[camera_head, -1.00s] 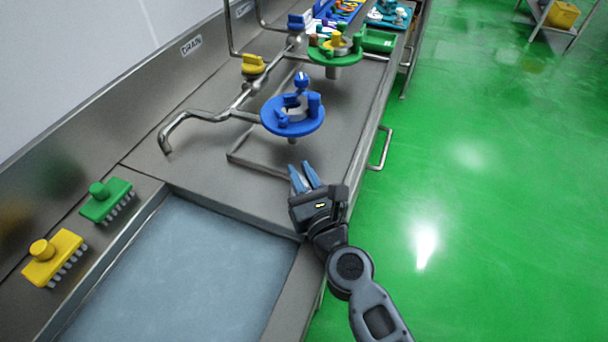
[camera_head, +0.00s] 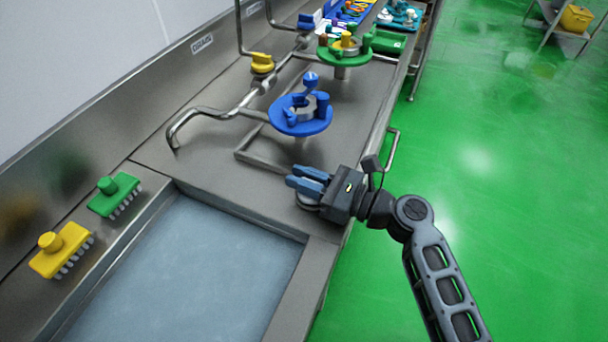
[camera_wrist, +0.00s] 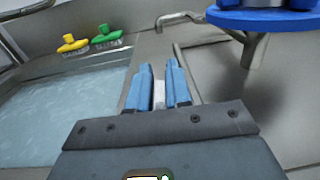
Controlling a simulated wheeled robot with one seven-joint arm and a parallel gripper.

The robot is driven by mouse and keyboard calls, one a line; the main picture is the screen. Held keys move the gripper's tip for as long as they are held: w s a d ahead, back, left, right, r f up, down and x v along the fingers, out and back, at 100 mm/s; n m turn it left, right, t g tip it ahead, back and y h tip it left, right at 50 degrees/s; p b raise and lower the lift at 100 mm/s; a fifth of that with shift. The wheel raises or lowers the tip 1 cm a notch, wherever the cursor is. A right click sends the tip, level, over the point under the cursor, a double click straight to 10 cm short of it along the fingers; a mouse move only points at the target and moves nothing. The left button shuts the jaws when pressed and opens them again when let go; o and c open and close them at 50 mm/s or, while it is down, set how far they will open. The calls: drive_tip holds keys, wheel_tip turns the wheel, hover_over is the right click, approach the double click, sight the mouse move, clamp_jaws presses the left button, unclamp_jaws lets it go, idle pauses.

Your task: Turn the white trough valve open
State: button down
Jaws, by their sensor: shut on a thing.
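My gripper (camera_head: 299,180) has blue fingers and is at the near right corner of the counter, beside the water-filled trough. In the wrist view my gripper (camera_wrist: 159,72) is shut on a small white piece between its fingers, which I take to be the white trough valve (camera_wrist: 159,95). In the head view a pale round part of the valve (camera_head: 307,204) shows just under the fingers; the rest is hidden by the gripper. How far the valve is turned cannot be told.
The trough (camera_head: 265,225) lies left of my gripper. A blue round stand (camera_head: 302,126) is just beyond it, a green one (camera_head: 345,57) farther back. A pipe with a yellow valve (camera_head: 262,63) runs along the wall. Green (camera_head: 115,192) and yellow (camera_head: 62,248) brushes lie left.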

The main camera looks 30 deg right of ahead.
drive_tip(key=shift+n+g+y, duration=0.3)
drive_tip(key=shift+y, duration=0.1)
drive_tip(key=c, duration=1.1)
unclamp_jaws()
drive_tip(key=shift+c, duration=0.2)
drive_tip(key=shift+s, duration=0.1)
drive_tip(key=b+v, duration=0.1)
drive_tip(key=v, duration=0.6)
drive_tip(key=shift+s+d, duration=0.25)
